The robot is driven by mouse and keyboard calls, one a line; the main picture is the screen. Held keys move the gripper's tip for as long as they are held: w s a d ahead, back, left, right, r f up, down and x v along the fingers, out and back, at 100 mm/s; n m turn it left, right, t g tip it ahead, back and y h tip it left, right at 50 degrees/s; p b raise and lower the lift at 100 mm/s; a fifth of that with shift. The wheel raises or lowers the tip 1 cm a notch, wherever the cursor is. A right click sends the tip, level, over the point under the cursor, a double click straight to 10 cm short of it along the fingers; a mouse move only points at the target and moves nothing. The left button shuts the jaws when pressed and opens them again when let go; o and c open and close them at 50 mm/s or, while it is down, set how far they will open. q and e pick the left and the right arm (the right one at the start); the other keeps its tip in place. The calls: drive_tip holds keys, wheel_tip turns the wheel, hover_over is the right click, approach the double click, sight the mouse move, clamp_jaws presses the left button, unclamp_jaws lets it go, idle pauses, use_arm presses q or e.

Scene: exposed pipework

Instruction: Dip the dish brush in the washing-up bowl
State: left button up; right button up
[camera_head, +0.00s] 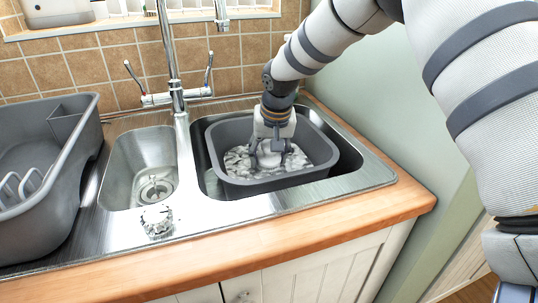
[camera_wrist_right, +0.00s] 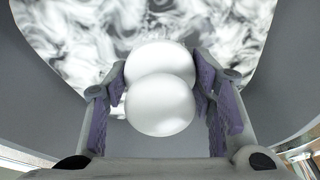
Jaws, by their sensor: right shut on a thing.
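The grey washing-up bowl (camera_head: 222,133) sits in the right-hand sink basin and holds white, foamy water (camera_head: 240,160). My right gripper (camera_head: 268,152) points down inside the bowl, its fingertips at the foam. In the right wrist view, my right gripper (camera_wrist_right: 160,95) is shut on a smooth white, two-lobed thing (camera_wrist_right: 160,105), which seems to be the dish brush's handle end. Foam (camera_wrist_right: 90,35) shows beyond it. The brush head and bristles are hidden, and I cannot tell how deep they are. My left gripper is not in view.
A tall tap (camera_head: 176,75) with two levers stands behind the sink. A small empty basin (camera_head: 145,155) is left of the bowl, and a grey dish rack (camera_head: 70,150) is further left. A crumpled silvery item (camera_head: 157,222) lies in front. A wall closes the right side.

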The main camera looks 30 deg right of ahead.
wheel_tip(320, 180, up, 6)
drive_tip(key=shift+f+p, duration=0.25)
drive_tip(key=shift+p, duration=0.25)
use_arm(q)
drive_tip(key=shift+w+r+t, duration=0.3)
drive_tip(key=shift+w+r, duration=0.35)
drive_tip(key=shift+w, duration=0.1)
use_arm(e)
drive_tip(key=shift+r, duration=3.45)
wheel_tip(320, 180, up, 4)
